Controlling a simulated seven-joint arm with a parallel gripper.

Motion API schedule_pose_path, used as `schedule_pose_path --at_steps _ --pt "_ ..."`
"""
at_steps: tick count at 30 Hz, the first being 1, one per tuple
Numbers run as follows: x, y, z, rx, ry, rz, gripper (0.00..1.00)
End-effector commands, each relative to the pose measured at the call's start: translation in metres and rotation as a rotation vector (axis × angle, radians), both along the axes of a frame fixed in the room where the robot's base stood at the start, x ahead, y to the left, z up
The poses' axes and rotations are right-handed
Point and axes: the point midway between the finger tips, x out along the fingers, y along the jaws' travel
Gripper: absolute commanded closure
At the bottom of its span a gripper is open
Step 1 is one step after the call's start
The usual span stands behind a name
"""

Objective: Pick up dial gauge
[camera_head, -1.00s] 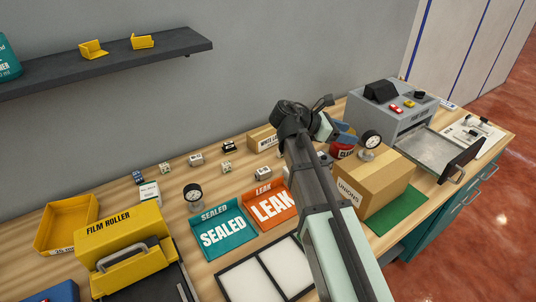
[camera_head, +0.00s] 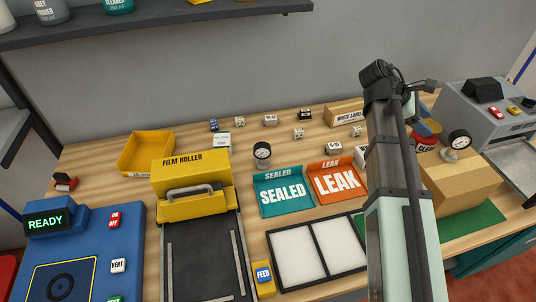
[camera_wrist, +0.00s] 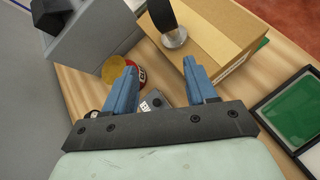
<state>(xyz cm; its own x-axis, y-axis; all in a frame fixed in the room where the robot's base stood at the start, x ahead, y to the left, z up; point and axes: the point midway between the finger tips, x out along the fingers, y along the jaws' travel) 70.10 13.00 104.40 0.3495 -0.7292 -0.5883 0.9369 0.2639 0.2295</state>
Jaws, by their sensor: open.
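One dial gauge (camera_head: 458,141), with a black rim, white face and silver base, stands at the back left corner of the cardboard box (camera_head: 470,182). In the wrist view its dark body and silver base (camera_wrist: 174,38) show at the box (camera_wrist: 215,40), beyond my fingertips. A second dial gauge (camera_head: 262,152) stands on the table behind the teal SEALED tray (camera_head: 283,208). My gripper (camera_wrist: 160,66) is open, with its blue fingers apart and nothing held between them. In the head view my arm hides part of the area around it.
A red tin (camera_head: 423,145) stands left of the box, near my fingers. The orange LEAK tray (camera_head: 337,200), yellow film roller (camera_head: 190,185) and yellow bin (camera_head: 146,151) occupy the table. A grey machine (camera_head: 490,108) stands at the right. A shelf (camera_head: 160,22) overhangs the back.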

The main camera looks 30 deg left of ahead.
Motion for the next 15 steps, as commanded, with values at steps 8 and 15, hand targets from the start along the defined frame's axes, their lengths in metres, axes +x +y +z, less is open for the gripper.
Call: schedule_pose_path --at_steps 8,15 --pt "-0.003 0.045 -0.050 0.377 -0.098 -0.186 0.44" --pt "-0.019 0.108 -0.091 0.774 -0.131 -0.522 0.44"
